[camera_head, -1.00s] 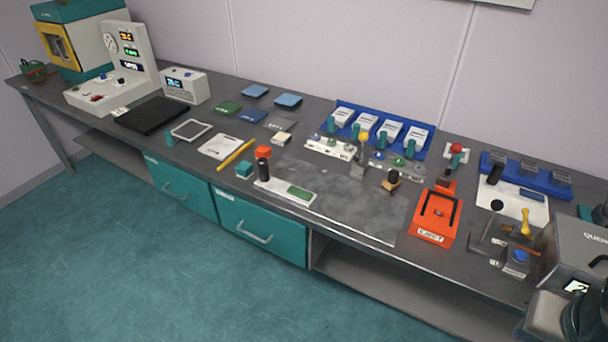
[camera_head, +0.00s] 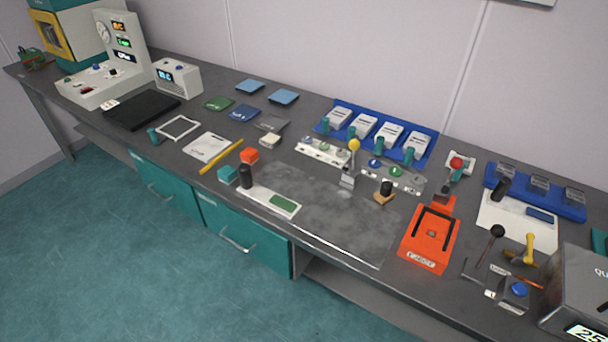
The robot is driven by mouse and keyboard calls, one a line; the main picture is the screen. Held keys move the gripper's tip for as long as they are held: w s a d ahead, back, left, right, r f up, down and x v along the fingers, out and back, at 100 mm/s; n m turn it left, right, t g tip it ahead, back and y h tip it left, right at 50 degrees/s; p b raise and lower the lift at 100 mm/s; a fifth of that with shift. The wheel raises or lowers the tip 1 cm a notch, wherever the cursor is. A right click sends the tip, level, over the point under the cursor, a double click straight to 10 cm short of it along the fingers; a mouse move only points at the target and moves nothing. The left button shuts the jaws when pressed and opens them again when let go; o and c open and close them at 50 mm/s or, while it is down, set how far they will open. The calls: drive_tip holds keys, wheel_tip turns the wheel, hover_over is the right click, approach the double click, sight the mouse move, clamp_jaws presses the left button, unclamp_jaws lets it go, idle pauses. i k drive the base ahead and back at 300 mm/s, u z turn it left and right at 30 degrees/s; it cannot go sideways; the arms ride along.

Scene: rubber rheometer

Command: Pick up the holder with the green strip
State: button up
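A flat white holder (camera_head: 253,193) with a green strip (camera_head: 283,203) on its right part and an upright black knob (camera_head: 246,176) at its left end lies near the front edge of the bench, left of centre. A blue rack (camera_head: 404,158) at the back holds several white blocks with teal handles; any strips on them are too small to tell. My gripper is not in view.
An orange fixture (camera_head: 430,238) stands right of a bare grey bench mat (camera_head: 345,228). A grey machine (camera_head: 580,292) fills the lower right corner.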

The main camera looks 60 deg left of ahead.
sight(281, 204)
drive_tip(key=i, duration=0.7)
drive_tip(key=u, duration=3.2)
drive_tip(key=i, duration=0.5)
drive_tip(key=u, duration=1.25)
drive_tip(key=i, duration=1.85)
drive_tip(key=z, duration=0.65)
